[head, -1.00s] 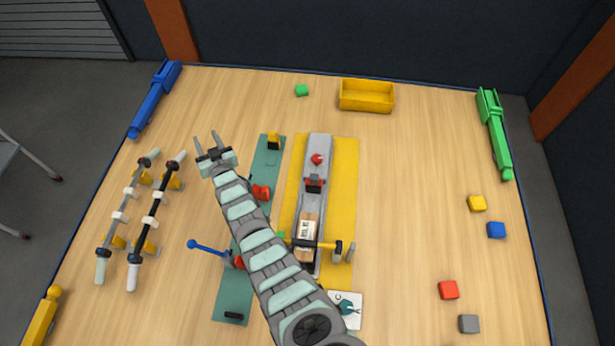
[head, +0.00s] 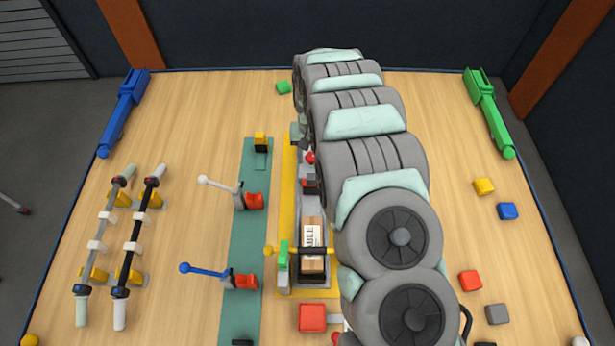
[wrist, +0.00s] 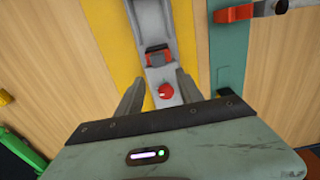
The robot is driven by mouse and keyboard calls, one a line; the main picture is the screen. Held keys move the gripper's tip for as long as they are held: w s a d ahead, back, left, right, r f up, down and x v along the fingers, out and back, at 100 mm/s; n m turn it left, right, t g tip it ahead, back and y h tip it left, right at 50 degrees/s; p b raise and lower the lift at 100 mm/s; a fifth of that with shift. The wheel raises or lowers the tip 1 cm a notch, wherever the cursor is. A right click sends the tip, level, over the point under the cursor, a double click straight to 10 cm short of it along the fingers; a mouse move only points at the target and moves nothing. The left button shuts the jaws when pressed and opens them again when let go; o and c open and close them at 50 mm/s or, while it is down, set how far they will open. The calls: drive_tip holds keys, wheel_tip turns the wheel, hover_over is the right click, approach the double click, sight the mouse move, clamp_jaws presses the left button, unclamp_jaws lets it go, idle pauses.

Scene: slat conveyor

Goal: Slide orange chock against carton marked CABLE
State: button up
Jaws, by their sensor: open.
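The carton marked CABLE (head: 312,236) sits on the near part of the grey conveyor (head: 322,275), under a yellow bar (head: 297,251). A red-orange and black block (head: 310,184), seemingly the orange chock, sits farther up the conveyor, apart from the carton. It also shows in the wrist view (wrist: 158,57). My gripper (wrist: 158,83) is open, its fingers on either side of a red knob (wrist: 166,91) at the conveyor's far end, pointing towards the block. Nothing is between the fingers that I can see held. In the head view my arm mostly hides the gripper.
A teal strip (head: 249,225) to the left carries red clamps with a white lever (head: 218,184) and a blue lever (head: 203,270). A green-topped post (head: 283,257) stands beside the carton. Several loose cubes lie at right, including a yellow one (head: 484,186).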

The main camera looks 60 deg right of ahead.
sight(312, 176)
drive_tip(key=shift+s+a+f, duration=0.15)
drive_tip(key=shift+s+f, duration=0.15)
drive_tip(key=shift+f, duration=0.2)
wheel_tip(312, 176, down, 10)
drive_tip(key=shift+w+r+p, duration=0.1)
drive_tip(key=shift+r+p, duration=0.05)
drive_tip(key=shift+p, duration=0.3)
clamp_jaws()
idle(0.4)
